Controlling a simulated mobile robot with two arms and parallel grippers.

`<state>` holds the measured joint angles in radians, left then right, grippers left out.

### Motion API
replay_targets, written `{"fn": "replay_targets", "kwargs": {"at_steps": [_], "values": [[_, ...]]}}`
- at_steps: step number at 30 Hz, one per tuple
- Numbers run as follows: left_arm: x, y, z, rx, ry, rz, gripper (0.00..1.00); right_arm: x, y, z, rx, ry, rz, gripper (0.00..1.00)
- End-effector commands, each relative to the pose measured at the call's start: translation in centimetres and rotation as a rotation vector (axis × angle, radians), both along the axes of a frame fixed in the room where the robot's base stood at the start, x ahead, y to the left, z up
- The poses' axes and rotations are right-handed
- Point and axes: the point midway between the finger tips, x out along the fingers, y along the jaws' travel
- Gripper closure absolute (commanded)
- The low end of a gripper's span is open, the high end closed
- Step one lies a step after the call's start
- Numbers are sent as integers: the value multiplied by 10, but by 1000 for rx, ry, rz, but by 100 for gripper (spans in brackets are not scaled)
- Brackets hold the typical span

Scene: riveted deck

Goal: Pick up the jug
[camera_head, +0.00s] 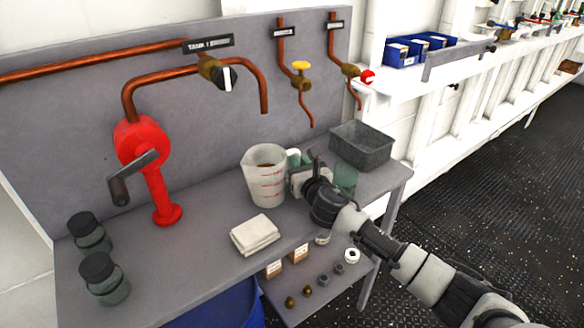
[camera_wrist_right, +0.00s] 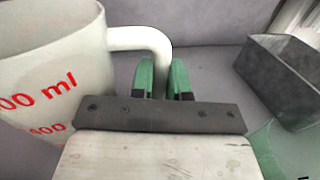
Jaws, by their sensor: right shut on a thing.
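The jug (camera_head: 265,176) is a translucent white measuring jug with red markings, upright on the grey bench. In the right wrist view the jug (camera_wrist_right: 50,70) fills the left side, with its handle reaching right. My right gripper (camera_head: 300,160) is at the jug's right side. In the wrist view its green fingertips (camera_wrist_right: 163,80) are shut on the jug's handle (camera_wrist_right: 140,38). Some brownish content shows inside the jug in the head view. Whether the jug's base touches the bench is hard to tell. My left gripper is not in view.
A grey metal bin (camera_head: 361,146) stands to the right and a folded white cloth (camera_head: 255,234) lies in front. A red hand pump (camera_head: 150,165) and dark-lidded jars (camera_head: 104,278) are at left. Copper pipes with taps (camera_head: 301,84) hang above. A greenish glass (camera_head: 345,178) stands close to my gripper.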

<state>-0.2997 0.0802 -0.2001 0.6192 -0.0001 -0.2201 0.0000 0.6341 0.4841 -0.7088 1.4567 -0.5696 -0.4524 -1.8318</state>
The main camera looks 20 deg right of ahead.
Motion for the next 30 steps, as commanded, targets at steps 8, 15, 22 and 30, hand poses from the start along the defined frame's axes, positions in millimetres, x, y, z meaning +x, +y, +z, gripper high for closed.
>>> {"fn": "replay_targets", "kwargs": {"at_steps": [8, 15, 22, 30], "values": [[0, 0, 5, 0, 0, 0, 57, 0, -1, 16, 2, -5, 0, 100], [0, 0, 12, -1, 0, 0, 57, 1, -1, 41, 2, -7, 0, 100], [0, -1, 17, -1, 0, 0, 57, -15, -19, 57, -1, -4, 0, 100], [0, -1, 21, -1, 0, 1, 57, -36, -43, 75, -2, -4, -1, 100]]}}
